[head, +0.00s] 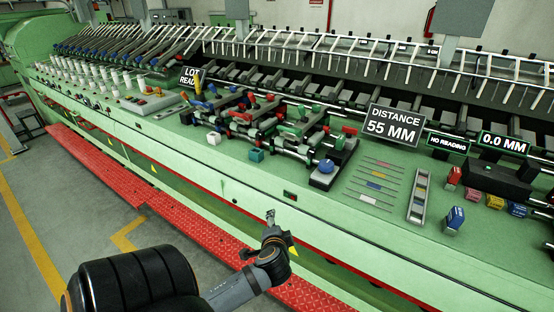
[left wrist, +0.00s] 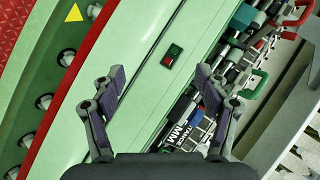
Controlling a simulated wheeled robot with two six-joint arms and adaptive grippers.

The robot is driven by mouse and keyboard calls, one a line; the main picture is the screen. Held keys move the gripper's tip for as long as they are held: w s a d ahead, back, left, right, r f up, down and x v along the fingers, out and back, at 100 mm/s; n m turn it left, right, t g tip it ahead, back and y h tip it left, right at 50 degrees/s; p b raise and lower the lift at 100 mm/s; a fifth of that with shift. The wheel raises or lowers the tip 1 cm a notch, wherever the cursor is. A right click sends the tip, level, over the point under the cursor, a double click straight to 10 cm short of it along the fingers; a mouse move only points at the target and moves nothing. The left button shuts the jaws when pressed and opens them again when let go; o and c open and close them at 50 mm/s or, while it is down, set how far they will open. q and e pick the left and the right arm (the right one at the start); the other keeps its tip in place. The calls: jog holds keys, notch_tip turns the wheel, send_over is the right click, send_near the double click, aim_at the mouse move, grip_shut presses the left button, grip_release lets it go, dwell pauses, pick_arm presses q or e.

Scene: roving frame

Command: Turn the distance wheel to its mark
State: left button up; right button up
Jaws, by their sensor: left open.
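A sign reading "DISTANCE 55 MM" (head: 394,125) stands on the green machine's top, right of centre in the head view. A round blue knob (head: 326,166) sits on a dark block to its left; I cannot tell for sure whether it is the distance wheel. No mark on it can be made out. My left gripper (head: 270,215) is in front of the machine's front edge, apart from the knob. In the left wrist view the left gripper (left wrist: 160,72) is open and empty, above the green front panel. The sign (left wrist: 185,135) shows there partly behind a finger. My right gripper is out of view.
Rods and clamps with coloured handles (head: 265,125) crowd the top left of the knob. A slotted tray (head: 419,195), coloured blocks and a "0.0 MM" display (head: 503,145) are at the right. A small red-green switch (head: 290,194) is on the front panel. Red treads (head: 185,224) run below.

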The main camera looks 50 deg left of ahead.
pick_arm(q)
jog(key=shift+s+d+f+n+g+h, duration=0.25)
jog(key=shift+s+d+f+g+h, duration=0.1)
jog(key=shift+s+d+f, duration=0.25)
jog(key=shift+s+d+f+n+g+h, duration=0.25)
jog(key=shift+s+d+f+h, duration=0.15)
jog(key=shift+f, duration=0.25)
jog(key=s+d+f+g+h+b, duration=0.1)
jog(key=s+f, duration=0.2)
jog(key=f, duration=0.8)
jog(key=s+d+f+g+h+b, duration=0.1)
jog(key=s+f, duration=0.2)
jog(key=f, duration=0.9)
jog(key=s+f+g+h+b, duration=0.1)
jog(key=s+f+g+h, duration=0.15)
jog(key=f, duration=0.85)
jog(key=s+d+f+n+g+b, duration=0.1)
jog(key=s+d+f, duration=0.2)
jog(key=s+f, duration=0.5)
jog(key=s+d+f+n+h+b, duration=0.1)
jog(key=s+d+f, duration=0.3)
jog(key=s+f, duration=0.4)
jog(key=s+n, duration=0.1)
jog(key=s, duration=0.3)
jog(key=shift+s+d+g+h, duration=0.15)
jog(key=shift+s+g+h, duration=0.15)
jog(key=shift+s+g, duration=0.05)
